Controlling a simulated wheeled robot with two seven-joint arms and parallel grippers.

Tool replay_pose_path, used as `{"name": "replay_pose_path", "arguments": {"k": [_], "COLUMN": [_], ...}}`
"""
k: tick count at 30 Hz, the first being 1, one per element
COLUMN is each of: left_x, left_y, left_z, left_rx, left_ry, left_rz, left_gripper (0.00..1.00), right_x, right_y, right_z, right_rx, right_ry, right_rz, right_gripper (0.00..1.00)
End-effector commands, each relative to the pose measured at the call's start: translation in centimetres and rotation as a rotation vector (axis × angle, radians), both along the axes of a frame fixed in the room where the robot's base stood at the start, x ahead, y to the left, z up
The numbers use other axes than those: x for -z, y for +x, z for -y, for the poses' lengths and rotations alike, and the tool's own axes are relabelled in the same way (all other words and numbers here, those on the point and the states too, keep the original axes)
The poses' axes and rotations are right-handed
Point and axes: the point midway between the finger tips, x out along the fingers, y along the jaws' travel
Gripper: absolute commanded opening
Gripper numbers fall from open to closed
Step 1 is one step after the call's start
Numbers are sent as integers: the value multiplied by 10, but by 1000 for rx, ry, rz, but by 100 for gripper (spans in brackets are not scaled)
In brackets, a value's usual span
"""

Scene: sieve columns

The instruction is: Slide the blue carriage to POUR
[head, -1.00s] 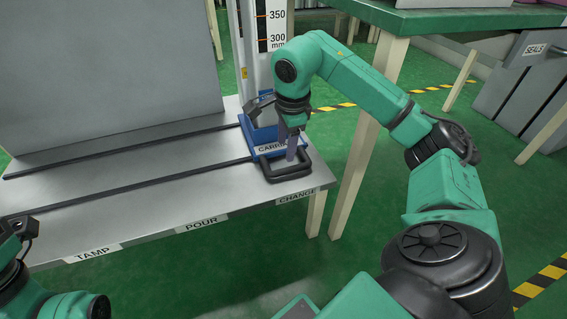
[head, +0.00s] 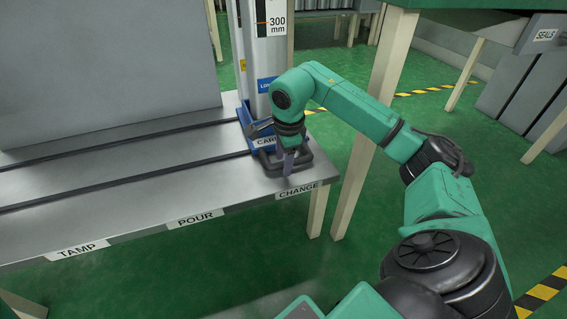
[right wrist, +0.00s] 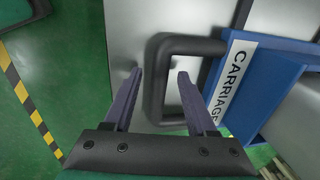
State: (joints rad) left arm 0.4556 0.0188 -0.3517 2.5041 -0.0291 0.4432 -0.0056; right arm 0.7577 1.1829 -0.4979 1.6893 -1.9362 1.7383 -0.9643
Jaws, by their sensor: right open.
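The blue carriage (head: 243,118) stands at the right end of the bench rails, beside the CHANGE label (head: 297,190). Its CARRIAGE plate and blue body (right wrist: 278,85) show in the right wrist view. A dark loop handle (head: 302,160) sticks out from its front. My right gripper (head: 287,170) is open and low at the handle. In the right wrist view its fingers (right wrist: 159,73) lie on either side of the handle's outer bar (right wrist: 156,85), with gaps visible. The POUR label (head: 196,217) is left of CHANGE on the front edge. My left gripper is out of view.
Two dark rails (head: 125,178) run along the grey bench top, clear to the left of the carriage. The TAMP label (head: 76,249) is further left. A large grey panel (head: 110,70) stands behind the rails. A column with a scale (head: 265,60) rises at the carriage.

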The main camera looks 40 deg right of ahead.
Motion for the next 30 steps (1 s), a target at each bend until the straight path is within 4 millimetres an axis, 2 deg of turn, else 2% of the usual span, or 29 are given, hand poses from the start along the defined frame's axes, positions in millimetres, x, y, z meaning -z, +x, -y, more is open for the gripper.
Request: {"name": "replay_pose_path", "arguments": {"k": [3, 4, 8, 9, 30], "left_x": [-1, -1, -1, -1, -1], "left_y": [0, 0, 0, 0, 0], "left_z": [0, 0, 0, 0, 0], "left_rx": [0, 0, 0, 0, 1], "left_ry": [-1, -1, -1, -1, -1], "left_rz": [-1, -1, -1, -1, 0], "left_gripper": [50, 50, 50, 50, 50], "right_x": [-1, -1, -1, -1, -1], "right_y": [0, 0, 0, 0, -1], "right_z": [0, 0, 0, 0, 0], "right_rx": [0, 0, 0, 0, 0], "right_ry": [0, 0, 0, 0, 0], "right_rz": [0, 0, 0, 0, -2], "right_gripper": [57, 53, 3, 0, 0]}}
